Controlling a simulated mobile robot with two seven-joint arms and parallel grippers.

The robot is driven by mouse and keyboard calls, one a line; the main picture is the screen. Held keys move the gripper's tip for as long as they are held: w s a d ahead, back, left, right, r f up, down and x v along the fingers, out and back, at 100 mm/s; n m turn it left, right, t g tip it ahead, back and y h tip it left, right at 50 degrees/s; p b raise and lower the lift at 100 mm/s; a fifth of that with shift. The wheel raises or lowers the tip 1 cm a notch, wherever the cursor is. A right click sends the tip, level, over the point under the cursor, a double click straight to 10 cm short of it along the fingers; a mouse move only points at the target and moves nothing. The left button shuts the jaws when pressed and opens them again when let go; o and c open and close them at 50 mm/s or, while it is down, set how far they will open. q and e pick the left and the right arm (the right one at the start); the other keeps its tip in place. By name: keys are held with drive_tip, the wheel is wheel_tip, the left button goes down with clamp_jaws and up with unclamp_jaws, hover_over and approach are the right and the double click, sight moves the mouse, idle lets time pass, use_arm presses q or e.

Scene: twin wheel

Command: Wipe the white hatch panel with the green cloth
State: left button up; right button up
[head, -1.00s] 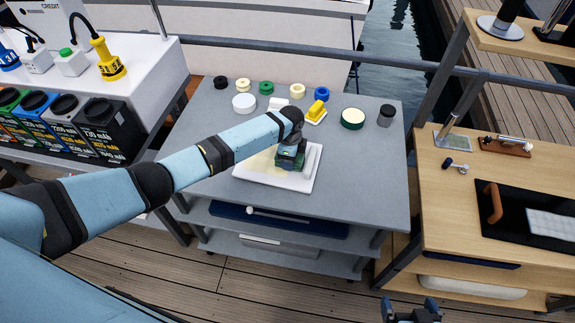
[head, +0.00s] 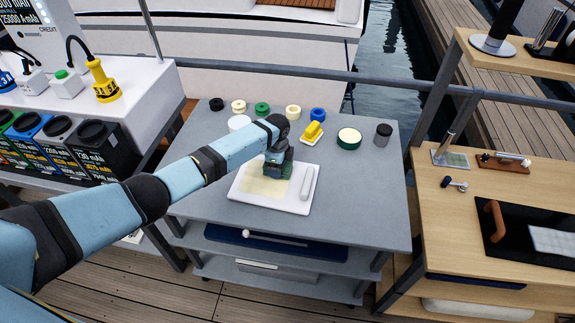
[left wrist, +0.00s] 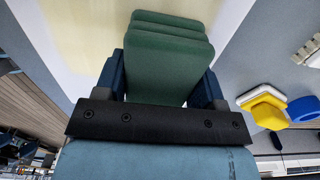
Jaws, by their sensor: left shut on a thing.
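The white hatch panel (head: 240,198) lies flat on the grey workbench, with a raised white bar (head: 307,183) along its right side. A pale yellow patch (head: 264,187) covers much of its middle; the patch also shows in the left wrist view (left wrist: 88,30). My left gripper (head: 278,163) is over the panel's far edge, shut on the green cloth (left wrist: 168,62), a folded pad. The cloth (head: 284,173) sits low at the panel's far part; whether it touches the surface is hard to tell. My right gripper is out of view.
Behind the panel stand several tape rolls, a yellow brush-like block (head: 312,132), a green-rimmed round tin (head: 348,139) and a dark-lidded jar (head: 382,135). The grey bench (head: 365,200) is clear right of the panel. A wooden bench (head: 455,215) stands at the right.

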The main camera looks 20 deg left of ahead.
sight(249, 167)
use_arm(q)
drive_tip(key=shift+a, duration=0.45)
drive_tip(key=shift+s+a+p, duration=0.15)
drive_tip(key=shift+a+p, duration=0.1)
drive_tip(key=shift+a, duration=0.9)
drive_tip(key=shift+s+a+p, duration=0.1)
drive_tip(key=shift+a+p, duration=0.1)
drive_tip(key=shift+a, duration=0.95)
drive_tip(key=shift+s+a, duration=0.15)
drive_tip(key=shift+a, duration=1.05)
drive_tip(key=shift+s+a, duration=0.1)
drive_tip(key=shift+a, duration=1.05)
drive_tip(key=d, duration=0.4)
drive_tip(key=shift+w+d+p, duration=0.25)
drive_tip(key=shift+d+p, duration=0.1)
drive_tip(key=shift+p, duration=0.05)
drive_tip(key=shift+d, duration=0.1)
